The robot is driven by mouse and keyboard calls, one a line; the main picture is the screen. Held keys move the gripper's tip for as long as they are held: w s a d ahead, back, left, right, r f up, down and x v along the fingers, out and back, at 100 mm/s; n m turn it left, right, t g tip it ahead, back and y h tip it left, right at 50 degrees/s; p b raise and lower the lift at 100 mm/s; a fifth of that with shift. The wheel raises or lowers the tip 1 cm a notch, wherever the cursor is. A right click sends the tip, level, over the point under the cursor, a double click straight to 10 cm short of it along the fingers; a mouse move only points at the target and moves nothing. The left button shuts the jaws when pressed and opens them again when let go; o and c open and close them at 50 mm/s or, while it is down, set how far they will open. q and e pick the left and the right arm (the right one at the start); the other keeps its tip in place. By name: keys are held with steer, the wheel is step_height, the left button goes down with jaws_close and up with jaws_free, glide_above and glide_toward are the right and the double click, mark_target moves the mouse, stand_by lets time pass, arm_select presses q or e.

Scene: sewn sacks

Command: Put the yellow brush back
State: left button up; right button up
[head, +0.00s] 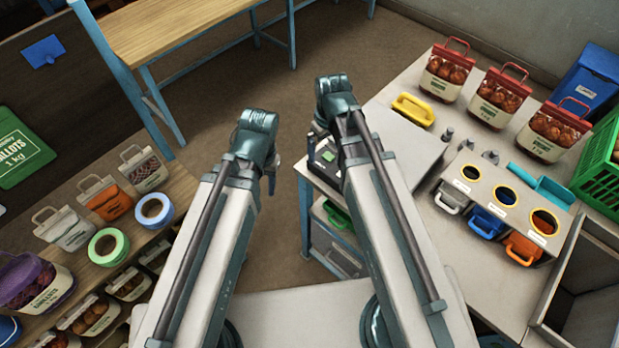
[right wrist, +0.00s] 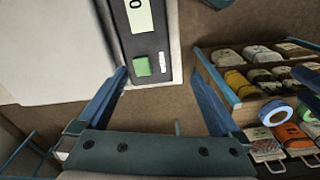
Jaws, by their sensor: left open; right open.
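The yellow brush (head: 413,109) lies on the pale worktop on the right, near its back left edge. Its yellow upper part shows; any bristles are hidden. My right gripper (head: 313,142) is open and empty, left of the worktop and well apart from the brush. In the right wrist view its two blue fingers (right wrist: 158,88) are spread, with a scale's display panel (right wrist: 148,35) beyond them. My left gripper (head: 270,178) is open and empty over the floor gap between the shelves and the worktop.
A grey stand (head: 490,205) with round yellow-rimmed openings and coloured scoops is on the worktop. A teal scoop (head: 541,184) lies behind it. Red-topped sacks (head: 500,97) line the back. A green crate (head: 600,165) is far right. Shelves with sacks and tape rolls (head: 109,247) stand left.

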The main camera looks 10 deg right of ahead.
steer(key=s+a+m+h, duration=0.1)
steer(key=s+a, duration=0.4)
steer(key=s, duration=0.4)
steer(key=shift+s+a+g+h, duration=0.3)
steer(key=shift+a, duration=0.1)
